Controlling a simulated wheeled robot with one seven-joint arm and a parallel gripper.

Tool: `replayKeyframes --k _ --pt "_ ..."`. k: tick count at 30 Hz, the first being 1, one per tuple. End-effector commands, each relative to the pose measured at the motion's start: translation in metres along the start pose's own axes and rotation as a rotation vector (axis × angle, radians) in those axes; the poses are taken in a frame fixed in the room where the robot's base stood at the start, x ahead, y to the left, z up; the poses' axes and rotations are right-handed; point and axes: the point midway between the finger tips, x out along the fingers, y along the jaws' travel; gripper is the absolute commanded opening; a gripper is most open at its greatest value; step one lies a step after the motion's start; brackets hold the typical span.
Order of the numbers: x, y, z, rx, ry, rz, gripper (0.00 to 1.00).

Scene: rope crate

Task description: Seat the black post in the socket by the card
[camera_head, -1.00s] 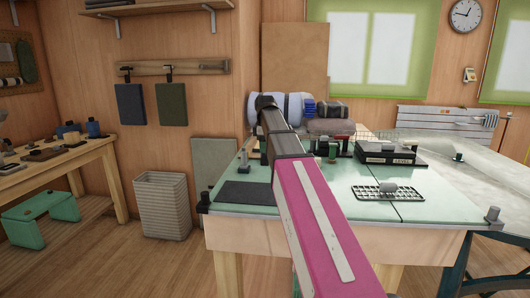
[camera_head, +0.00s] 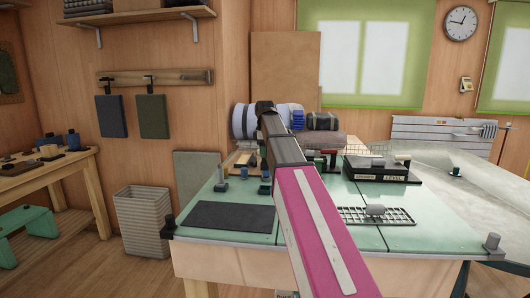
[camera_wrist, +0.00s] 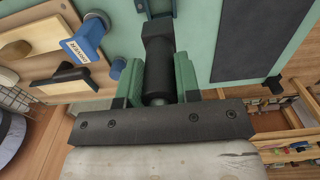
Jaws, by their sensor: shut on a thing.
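In the wrist view, my gripper (camera_wrist: 158,88) has two green fingers shut on the black post (camera_wrist: 157,50). The post extends from between the fingers toward the top of the picture, over the green tabletop. Dark upright parts (camera_wrist: 143,8) show beyond its far end at the top edge; I cannot tell whether they belong to the socket. Neither the socket nor the card can be made out with certainty. In the head view, my own arm hides the gripper and the post.
The green worktable (camera_head: 345,235) has a dark mat (camera_head: 232,215) at front left, a wire rack (camera_head: 375,215) and a black case (camera_head: 380,170) at right. A blue labelled item (camera_wrist: 83,45) lies on a wooden board (camera_wrist: 70,75). Rolled bundles stand behind.

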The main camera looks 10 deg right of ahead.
Motion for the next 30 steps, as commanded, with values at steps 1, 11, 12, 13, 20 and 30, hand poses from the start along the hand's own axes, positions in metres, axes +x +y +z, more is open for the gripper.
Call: replayKeyframes --k 1,11,12,13,20,30 --pt "0.002 0.000 0.000 0.000 0.000 0.000 0.01" --pt "0.025 -0.001 0.000 0.000 0.000 0.000 0.01" --pt "0.029 -0.001 0.000 0.000 0.000 0.000 0.01" --pt "0.031 -0.001 0.000 0.000 0.000 -0.001 0.01" --pt "0.045 0.000 0.000 0.000 0.000 0.000 0.01" --pt "0.047 0.000 0.000 0.000 0.000 0.000 0.01"
